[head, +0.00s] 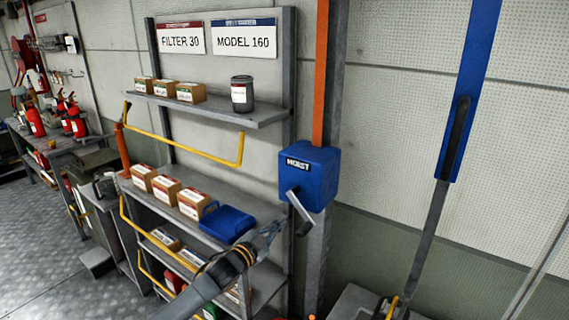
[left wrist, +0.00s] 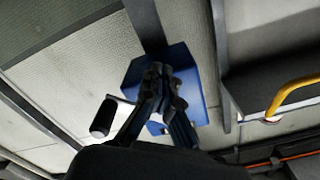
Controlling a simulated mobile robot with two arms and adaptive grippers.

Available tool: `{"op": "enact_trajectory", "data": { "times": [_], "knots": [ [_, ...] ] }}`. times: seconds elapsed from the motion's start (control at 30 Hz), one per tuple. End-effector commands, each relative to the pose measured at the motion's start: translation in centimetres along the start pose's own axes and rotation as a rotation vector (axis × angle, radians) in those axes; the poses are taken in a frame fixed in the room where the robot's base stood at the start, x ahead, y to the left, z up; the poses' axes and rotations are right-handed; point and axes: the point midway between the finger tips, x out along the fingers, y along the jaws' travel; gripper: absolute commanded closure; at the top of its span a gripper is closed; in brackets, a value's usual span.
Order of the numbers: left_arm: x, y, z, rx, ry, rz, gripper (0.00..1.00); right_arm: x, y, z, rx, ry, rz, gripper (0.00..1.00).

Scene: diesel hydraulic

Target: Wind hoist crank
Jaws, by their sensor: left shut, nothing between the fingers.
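The blue hoist box (head: 322,183), labelled "HOIST", is mounted on a grey post below an orange strip. My left gripper (head: 272,229) is shut and empty, just left of and a little below the crank. In the left wrist view the shut fingers (left wrist: 163,72) point toward the blue box (left wrist: 205,95). The dark crank grip (left wrist: 103,118) shows left of the fingers, apart from them. My right gripper is not in view.
A shelf unit (head: 270,116) with boxes, a dark canister (head: 242,94) and a blue case (head: 228,223) stands left of the hoist. Yellow rails (head: 185,141) cross its front.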

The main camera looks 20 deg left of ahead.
Motion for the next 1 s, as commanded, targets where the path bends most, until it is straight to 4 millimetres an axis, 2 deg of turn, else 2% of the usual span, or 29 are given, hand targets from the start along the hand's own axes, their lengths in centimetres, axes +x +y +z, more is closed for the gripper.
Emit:
{"op": "enact_trajectory", "data": {
  "times": [0.17, 0.57, 1.0],
  "knots": [
    [0.0, -1.2, 0.5, 0.001, 0.0, -0.001, 1.0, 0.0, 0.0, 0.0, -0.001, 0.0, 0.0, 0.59],
    [0.0, -1.3, 0.8, 0.0, 0.0, -0.001, 1.0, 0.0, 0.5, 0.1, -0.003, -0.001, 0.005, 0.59],
    [0.0, -3.3, 5.1, 0.001, -0.001, -0.001, 1.0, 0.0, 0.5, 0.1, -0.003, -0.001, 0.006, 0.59]
  ]
}}
